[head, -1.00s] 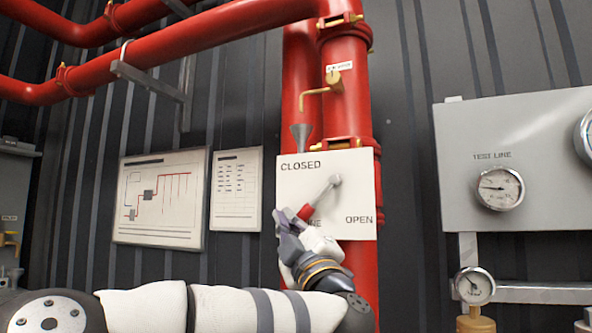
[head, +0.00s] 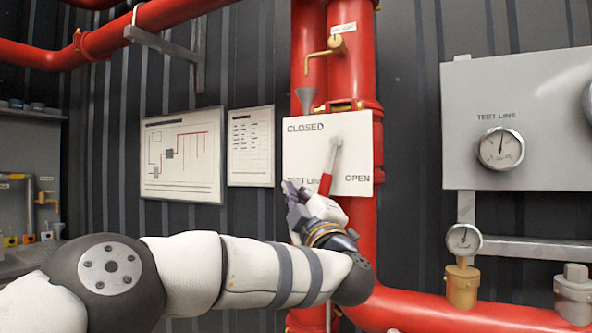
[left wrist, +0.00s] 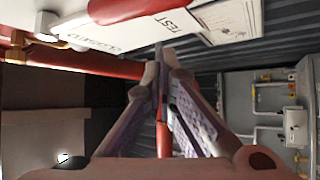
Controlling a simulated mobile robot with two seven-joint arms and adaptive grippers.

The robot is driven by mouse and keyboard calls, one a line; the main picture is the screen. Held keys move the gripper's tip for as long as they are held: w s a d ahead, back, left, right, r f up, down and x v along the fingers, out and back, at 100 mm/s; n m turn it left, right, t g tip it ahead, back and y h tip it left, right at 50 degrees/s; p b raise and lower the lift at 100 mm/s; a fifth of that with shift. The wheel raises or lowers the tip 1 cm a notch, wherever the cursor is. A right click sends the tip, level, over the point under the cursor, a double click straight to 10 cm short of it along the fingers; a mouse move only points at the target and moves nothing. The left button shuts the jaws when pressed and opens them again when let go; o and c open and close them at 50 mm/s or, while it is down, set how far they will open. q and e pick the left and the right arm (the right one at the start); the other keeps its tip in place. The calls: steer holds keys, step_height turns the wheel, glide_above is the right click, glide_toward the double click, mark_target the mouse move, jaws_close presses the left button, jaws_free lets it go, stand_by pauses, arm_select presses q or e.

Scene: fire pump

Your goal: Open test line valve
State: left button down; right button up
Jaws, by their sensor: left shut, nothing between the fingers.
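The test line valve is a grey lever with a red handle (head: 325,185) on a white plate (head: 350,165) marked CLOSED at upper left and OPEN at lower right. The lever hangs down, tilted slightly left, between the two marks. My left gripper (head: 291,189) is shut and empty, just left of the handle's lower end. The hand hides part of the TEST LINE lettering; whether it touches the handle is unclear. In the left wrist view the fingertips (left wrist: 162,62) meet below the red handle (left wrist: 130,9) and plate (left wrist: 125,33). My right gripper is out of view.
Red pipes (head: 360,265) run behind and below the plate. A small brass-handled valve (head: 325,50) sits above. At right is a grey panel with the TEST LINE gauge (head: 501,149). Two framed sheets (head: 181,155) hang on the wall at left.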

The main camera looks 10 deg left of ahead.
arm_select(q)
steer(key=s+d+f, duration=0.1)
steer(key=s+d, duration=0.4)
steer(key=s, duration=0.3)
steer(key=shift+s+f+p, duration=0.25)
steer(key=shift+s+p, duration=0.05)
steer(key=shift+s, duration=0.05)
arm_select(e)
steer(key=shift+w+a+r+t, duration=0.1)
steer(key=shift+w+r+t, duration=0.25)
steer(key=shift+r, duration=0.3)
